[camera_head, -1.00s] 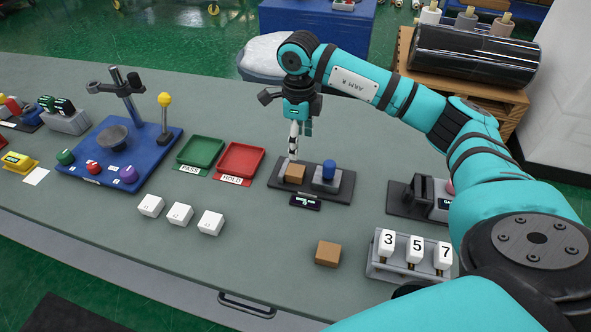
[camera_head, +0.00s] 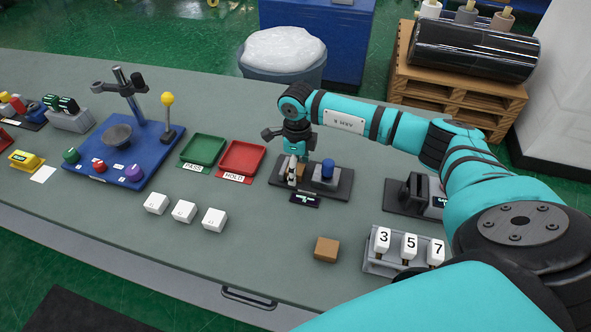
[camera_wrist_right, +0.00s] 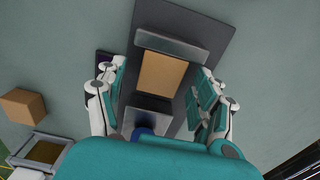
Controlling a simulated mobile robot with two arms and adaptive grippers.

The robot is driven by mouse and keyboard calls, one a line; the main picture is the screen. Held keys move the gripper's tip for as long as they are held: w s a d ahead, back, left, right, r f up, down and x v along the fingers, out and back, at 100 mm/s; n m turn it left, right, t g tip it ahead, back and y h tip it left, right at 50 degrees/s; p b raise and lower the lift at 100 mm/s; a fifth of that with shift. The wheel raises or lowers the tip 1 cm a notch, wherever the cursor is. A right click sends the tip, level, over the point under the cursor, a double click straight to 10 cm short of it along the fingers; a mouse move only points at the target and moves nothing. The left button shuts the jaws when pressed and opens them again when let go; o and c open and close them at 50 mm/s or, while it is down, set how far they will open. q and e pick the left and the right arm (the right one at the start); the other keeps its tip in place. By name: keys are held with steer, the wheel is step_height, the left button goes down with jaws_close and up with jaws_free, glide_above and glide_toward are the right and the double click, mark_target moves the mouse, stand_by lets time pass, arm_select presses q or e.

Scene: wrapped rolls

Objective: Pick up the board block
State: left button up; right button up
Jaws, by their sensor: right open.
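A brown block (camera_wrist_right: 162,78) sits on a dark fixture (camera_wrist_right: 215,28), next to a grey upright plate, in the right wrist view. My right gripper (camera_wrist_right: 161,92) is open, with one finger on either side of this block and a gap on both sides. In the head view the right gripper (camera_head: 296,174) is low over the fixture (camera_head: 340,190) and hides most of the block. A second brown block (camera_head: 327,249) lies loose on the table; it also shows at the left of the wrist view (camera_wrist_right: 22,105). My left gripper is not in view.
A blue knob (camera_head: 328,169) stands on the fixture right beside the gripper. A red tray (camera_head: 241,158) and a green tray (camera_head: 203,150) lie to the left. Several white blocks (camera_head: 184,211) and a rack of numbered pieces (camera_head: 409,246) are nearer the front.

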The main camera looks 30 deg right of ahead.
steer(key=c, duration=1.3)
steer(key=shift+r, duration=0.15)
steer(key=shift+c, duration=0.2)
